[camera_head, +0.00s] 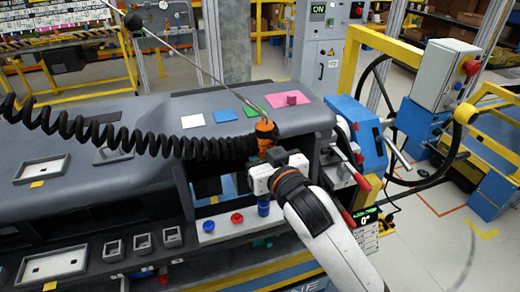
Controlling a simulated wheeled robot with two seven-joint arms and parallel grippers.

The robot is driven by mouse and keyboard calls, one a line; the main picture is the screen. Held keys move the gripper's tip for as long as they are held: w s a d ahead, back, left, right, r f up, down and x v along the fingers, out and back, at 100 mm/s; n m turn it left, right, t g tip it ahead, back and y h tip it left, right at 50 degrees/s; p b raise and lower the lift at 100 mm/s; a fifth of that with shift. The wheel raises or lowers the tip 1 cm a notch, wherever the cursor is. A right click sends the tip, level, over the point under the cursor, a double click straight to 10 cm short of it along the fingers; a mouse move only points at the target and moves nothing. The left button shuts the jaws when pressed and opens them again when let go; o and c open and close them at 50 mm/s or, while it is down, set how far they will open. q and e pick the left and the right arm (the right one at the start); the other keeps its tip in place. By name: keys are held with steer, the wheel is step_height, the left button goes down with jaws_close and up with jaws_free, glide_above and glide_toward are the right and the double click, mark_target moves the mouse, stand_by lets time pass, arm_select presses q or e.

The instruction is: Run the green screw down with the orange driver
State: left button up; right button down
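The orange driver (265,131) stands roughly upright at the front edge of the dashboard, with a black coiled cable (120,138) running off to the left. My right gripper (264,153) is at the driver's lower part and appears shut on it; its fingertips are partly hidden. A green square pad (250,112) lies on the dashboard top (150,112) just behind the driver. I cannot make out the green screw for certain. My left gripper is not in view.
White (193,121), blue (225,115) and pink (276,102) pads lie nearby, the pink one bearing a pink block. A thin rod (190,58) slants above. A display (364,219) reads 0°. A steering wheel (455,140) and blue machine (358,135) stand right.

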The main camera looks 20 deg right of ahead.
mark_target(261, 130)
steer(key=shift+f+p, duration=0.4)
steer(key=shift+p, duration=0.35)
stand_by(1.8)
steer(key=shift+r+p, duration=0.65)
steer(key=shift+p, duration=0.1)
steer(key=shift+r+p, duration=2.45)
steer(key=shift+p, duration=0.15)
